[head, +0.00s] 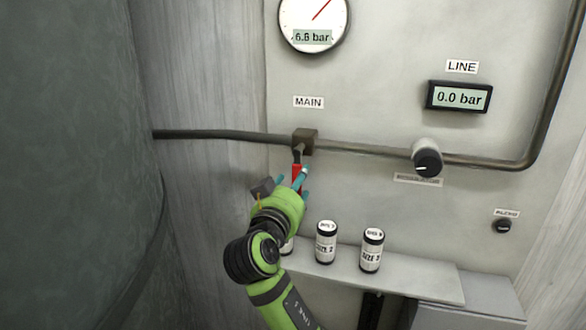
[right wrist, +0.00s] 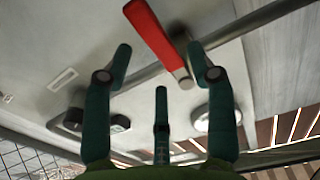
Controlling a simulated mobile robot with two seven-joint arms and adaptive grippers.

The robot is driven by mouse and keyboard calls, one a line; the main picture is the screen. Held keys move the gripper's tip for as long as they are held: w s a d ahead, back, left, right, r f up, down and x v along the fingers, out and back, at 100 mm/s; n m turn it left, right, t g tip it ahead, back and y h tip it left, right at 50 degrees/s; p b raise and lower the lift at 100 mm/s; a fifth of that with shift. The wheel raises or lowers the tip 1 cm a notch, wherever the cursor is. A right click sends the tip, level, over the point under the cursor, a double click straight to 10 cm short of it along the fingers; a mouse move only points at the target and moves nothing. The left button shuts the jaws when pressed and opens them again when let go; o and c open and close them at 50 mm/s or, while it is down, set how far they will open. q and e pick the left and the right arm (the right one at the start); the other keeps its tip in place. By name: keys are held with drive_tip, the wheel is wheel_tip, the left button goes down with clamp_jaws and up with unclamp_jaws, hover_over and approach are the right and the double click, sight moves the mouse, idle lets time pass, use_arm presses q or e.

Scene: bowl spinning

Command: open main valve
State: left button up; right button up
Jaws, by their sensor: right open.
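The main valve is a brown block (head: 305,140) on the pipe, under the MAIN label. Its red lever handle (head: 296,176) hangs down from it, across the line of the pipe. My right gripper (head: 303,182) is at the handle, its teal fingers partly covering the lower end. In the right wrist view, the red handle (right wrist: 150,28) shows between the two open fingertips (right wrist: 160,52), with gaps on both sides. No firm contact can be seen. My left gripper is not in view.
A round gauge (head: 313,22) reads 6.6 bar; the LINE display (head: 459,97) reads 0.0 bar. A regulator knob (head: 428,160) and a small bleed knob (head: 503,226) sit to the right. Labelled canisters (head: 326,243) stand on a shelf (head: 420,281) below. A large dark tank (head: 70,130) fills the left.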

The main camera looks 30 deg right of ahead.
drive_tip(key=p+x, duration=0.1)
drive_tip(key=x, duration=0.3)
drive_tip(key=shift+w+f, duration=0.1)
drive_tip(key=shift+f, duration=0.05)
clamp_jaws()
